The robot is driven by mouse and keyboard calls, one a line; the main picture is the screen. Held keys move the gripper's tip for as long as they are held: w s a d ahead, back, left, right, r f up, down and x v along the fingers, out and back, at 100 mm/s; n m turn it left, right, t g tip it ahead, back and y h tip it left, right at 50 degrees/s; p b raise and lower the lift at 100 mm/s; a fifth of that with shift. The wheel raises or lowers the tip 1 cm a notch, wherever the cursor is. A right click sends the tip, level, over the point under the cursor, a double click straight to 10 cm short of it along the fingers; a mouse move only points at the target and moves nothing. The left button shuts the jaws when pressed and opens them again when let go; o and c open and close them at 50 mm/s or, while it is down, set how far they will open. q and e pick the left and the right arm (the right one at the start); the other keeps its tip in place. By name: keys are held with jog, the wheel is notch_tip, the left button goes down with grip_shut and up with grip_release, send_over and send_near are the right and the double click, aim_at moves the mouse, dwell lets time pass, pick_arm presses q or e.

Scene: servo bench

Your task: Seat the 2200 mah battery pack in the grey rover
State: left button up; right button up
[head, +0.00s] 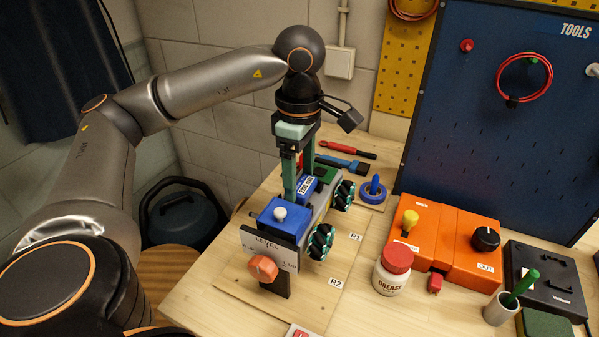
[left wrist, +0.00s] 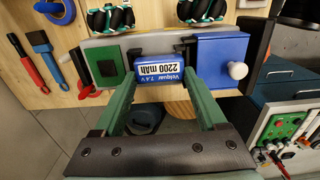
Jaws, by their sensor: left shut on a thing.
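The grey rover (head: 319,209) stands on a wooden board on the bench, with teal-rollered wheels, a blue box with a white knob and a green board. My left gripper (head: 298,186) points down over it, shut on the blue 2200 mAh battery pack (head: 307,188). In the left wrist view the pack (left wrist: 158,75) sits between the green fingers (left wrist: 163,78), at the dark bay between the green board (left wrist: 108,67) and the blue box (left wrist: 218,60). I cannot tell how deep it sits. The right gripper is not in view.
A front plate with an orange knob (head: 263,268) stands at the rover's near end. A grease jar (head: 391,272) and an orange unit (head: 455,240) stand to the right. A blue spool (head: 373,190) and hand tools lie behind. The blue tool panel (head: 490,120) bounds the back.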

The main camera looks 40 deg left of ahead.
aim_at(299, 183)
pick_arm(q)
jog(key=o, duration=1.3)
jog(key=shift+c, duration=0.4)
jog(key=shift+r, duration=0.1)
jog(key=shift+r+p, duration=2.65)
jog(key=shift+r, duration=0.8)
